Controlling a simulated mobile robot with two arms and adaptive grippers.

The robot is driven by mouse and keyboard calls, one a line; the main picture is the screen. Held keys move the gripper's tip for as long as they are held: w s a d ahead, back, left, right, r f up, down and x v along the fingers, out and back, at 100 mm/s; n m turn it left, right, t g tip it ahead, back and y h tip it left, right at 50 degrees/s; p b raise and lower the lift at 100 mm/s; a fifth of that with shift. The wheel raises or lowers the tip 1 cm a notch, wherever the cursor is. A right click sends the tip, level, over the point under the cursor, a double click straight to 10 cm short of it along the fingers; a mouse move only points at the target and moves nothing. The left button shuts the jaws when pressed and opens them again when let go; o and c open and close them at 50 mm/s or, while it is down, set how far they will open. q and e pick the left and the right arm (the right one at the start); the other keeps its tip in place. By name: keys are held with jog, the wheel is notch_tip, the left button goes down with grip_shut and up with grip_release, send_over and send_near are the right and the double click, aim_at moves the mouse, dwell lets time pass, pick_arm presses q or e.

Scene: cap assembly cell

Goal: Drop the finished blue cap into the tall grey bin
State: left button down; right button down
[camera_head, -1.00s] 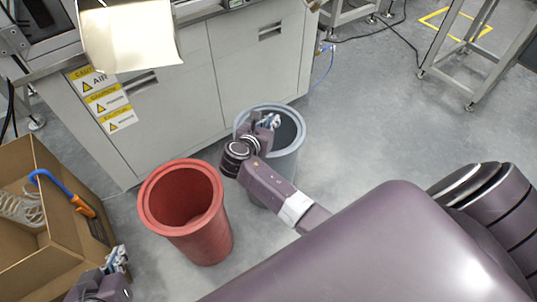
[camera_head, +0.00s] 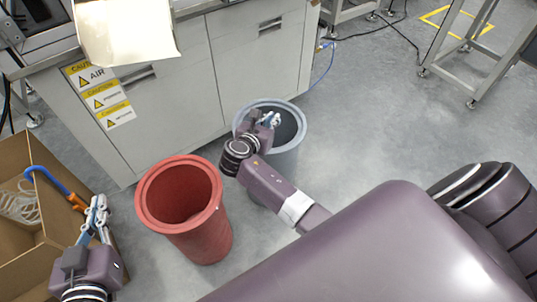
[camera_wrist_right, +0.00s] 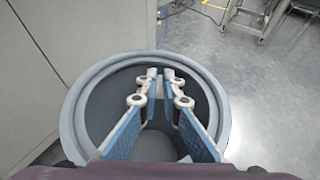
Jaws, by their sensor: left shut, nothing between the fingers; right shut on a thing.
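The tall grey bin (camera_head: 285,165) stands on the floor against the grey cabinet. My right gripper (camera_head: 271,120) is over its mouth. In the right wrist view the round rim of the grey bin (camera_wrist_right: 72,118) surrounds the fingers, which point over the opening. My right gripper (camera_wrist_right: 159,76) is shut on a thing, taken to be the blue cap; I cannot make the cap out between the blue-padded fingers. My left gripper (camera_head: 97,212) is shut and empty, at the lower left beside the cardboard box.
A red bin (camera_head: 160,222) stands left of the grey bin. The cardboard box (camera_head: 25,262) holds a blue-and-orange tool. The cabinet (camera_head: 180,100) with caution labels is behind the bins. Open floor lies to the right.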

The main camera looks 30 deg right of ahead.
jog(key=c, duration=2)
grip_release()
jog(key=shift+c, duration=0.2)
jog(key=v, duration=1.2)
jog(key=shift+f, duration=0.1)
